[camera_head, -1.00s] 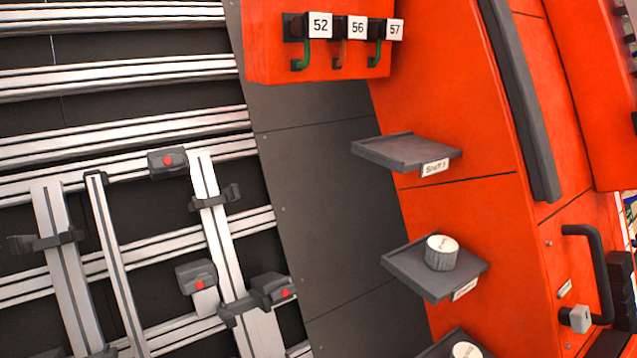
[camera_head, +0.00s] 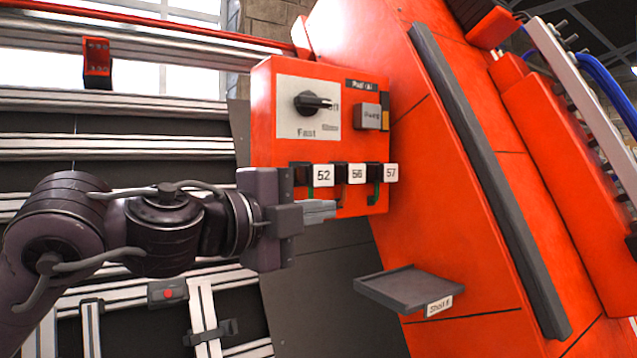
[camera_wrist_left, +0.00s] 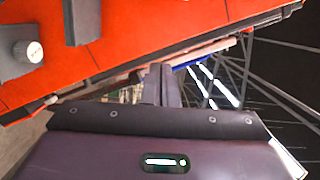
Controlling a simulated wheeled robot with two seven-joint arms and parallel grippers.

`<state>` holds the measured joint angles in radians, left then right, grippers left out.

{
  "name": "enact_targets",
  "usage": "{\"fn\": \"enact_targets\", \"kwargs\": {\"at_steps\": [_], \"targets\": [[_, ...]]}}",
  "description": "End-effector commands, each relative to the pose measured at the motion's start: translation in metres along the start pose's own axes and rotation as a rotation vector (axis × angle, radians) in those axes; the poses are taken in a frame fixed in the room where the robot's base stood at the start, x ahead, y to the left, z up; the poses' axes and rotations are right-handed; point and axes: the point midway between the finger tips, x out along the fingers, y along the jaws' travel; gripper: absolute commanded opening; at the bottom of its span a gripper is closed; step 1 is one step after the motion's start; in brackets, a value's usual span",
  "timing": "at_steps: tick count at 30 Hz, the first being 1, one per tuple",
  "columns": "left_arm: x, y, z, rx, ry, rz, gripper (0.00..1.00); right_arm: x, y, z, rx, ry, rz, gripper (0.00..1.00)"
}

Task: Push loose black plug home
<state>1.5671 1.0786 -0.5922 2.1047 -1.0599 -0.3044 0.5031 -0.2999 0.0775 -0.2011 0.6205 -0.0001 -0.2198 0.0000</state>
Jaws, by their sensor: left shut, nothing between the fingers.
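Three black plugs sit in a row along the lower front of the orange control box (camera_head: 265,115). They carry white tags 52 (camera_head: 323,175), 56 (camera_head: 357,174) and 57 (camera_head: 391,173), with coloured leads below. I cannot tell from these views which plug is loose. My left gripper (camera_head: 320,211) comes in from the left, with its shut, empty fingers just below the tags 52 and 56 in the picture. Contact with a plug is not clear. In the left wrist view its fingers (camera_wrist_left: 161,84) point away, and no plug shows. My right gripper is not in view.
The box also has a black rotary switch (camera_head: 311,103) and a grey button block (camera_head: 368,117). A grey shelf (camera_head: 408,290) juts out below right. A long dark bar (camera_head: 490,180) runs down the orange panel. Aluminium rails (camera_head: 120,148) fill the left.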

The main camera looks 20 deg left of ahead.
Motion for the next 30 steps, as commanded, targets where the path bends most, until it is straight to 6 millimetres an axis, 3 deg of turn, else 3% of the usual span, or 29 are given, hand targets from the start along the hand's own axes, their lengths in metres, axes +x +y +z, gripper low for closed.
{"fn": "enact_targets", "kwargs": {"at_steps": [1,4,10,14,25,30], "targets": [[-0.015,-0.016,0.005,0.02,-0.019,-0.01,0.0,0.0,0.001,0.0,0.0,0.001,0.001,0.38],[-0.034,-0.03,0.011,0.037,-0.04,-0.009,0.0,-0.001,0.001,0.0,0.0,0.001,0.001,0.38],[-0.042,-0.041,0.016,0.043,-0.054,-0.006,0.0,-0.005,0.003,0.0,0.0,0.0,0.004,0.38],[-0.024,-0.042,0.016,0.042,-0.052,-0.003,0.0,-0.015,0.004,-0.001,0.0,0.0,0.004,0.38],[0.053,-0.045,0.02,0.042,-0.053,-0.005,0.0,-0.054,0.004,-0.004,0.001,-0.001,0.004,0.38],[0.058,-0.045,0.047,0.042,-0.058,-0.007,0.0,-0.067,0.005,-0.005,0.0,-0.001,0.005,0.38]]}}
